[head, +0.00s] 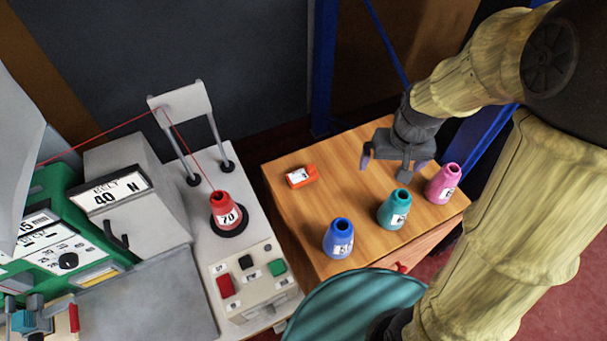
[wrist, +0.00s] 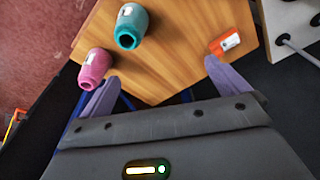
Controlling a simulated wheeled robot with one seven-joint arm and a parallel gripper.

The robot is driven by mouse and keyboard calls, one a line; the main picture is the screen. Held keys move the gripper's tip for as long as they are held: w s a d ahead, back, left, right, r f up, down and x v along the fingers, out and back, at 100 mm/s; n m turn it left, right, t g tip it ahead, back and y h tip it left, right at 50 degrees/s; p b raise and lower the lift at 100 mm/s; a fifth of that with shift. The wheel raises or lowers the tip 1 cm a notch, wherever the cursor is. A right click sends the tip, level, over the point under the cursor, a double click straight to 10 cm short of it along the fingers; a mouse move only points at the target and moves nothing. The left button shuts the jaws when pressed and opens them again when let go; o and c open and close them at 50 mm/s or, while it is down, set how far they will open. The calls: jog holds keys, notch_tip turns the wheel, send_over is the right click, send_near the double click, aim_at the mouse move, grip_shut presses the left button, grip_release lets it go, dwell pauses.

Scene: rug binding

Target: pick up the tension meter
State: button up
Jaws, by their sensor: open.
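A small orange device with a white face, which looks like the tension meter (head: 301,176), lies on the wooden table top (head: 300,222), near its back left part. It also shows in the wrist view (wrist: 225,43), near the tip of the right-hand finger. My gripper (head: 393,166) is open and empty above the back right of the table, to the right of the orange device and apart from it. In the wrist view my gripper (wrist: 160,72) has its two purple fingers spread wide, with bare table edge and dark floor between them.
Blue (head: 341,238), teal (head: 394,209) and pink (head: 443,184) thread cones stand along the table's front and right. A red cone (head: 227,211) marked 70 stands on the grey machine at left. A panel (head: 110,192) reads 40 N. Table around the orange device is clear.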

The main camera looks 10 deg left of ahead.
jog(key=w+a+f+n, duration=0.2)
jog(key=w+a, duration=0.1)
jog(key=a, duration=0.4)
jog(key=w+a+f+n+g, duration=0.1)
jog(key=w+a+f+n, duration=0.1)
jog(key=w+a, duration=0.2)
jog(key=w+a+f+n+g, duration=0.1)
jog(key=w+a+f, duration=0.1)
jog(key=a, duration=0.8)
jog(key=shift+w+a+f+n+p, duration=0.3)
jog(key=shift+w+a+n, duration=0.1)
jog(key=shift+w, duration=0.25)
jog(key=p, duration=0.3)
send_over(302, 174)
notch_tip(302, 174, down, 12)
jog(key=shift+f, duration=0.1)
